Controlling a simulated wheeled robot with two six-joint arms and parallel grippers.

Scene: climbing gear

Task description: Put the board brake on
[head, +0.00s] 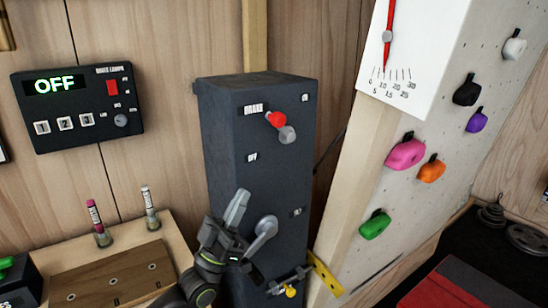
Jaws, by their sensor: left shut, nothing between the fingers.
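The brake (276,120) is a short lever with a red knob and a grey hub, on the upper part of a dark grey pillar (230,180). A white label reading BRAKE sits left of it. The red knob points up and left from the hub. A small label that seems to read OFF is below left, and another, too small to read surely, is at the upper right. My left gripper (238,208) is shut and empty, in front of the pillar, below the brake and apart from it. My right gripper is not in view.
A silver crank handle (262,236) is just right of my left gripper. A yellow bracket (325,275) is at the lower right. A tilted climbing board (440,140) with coloured holds stands right. A control box (77,106) showing OFF hangs on the left wall.

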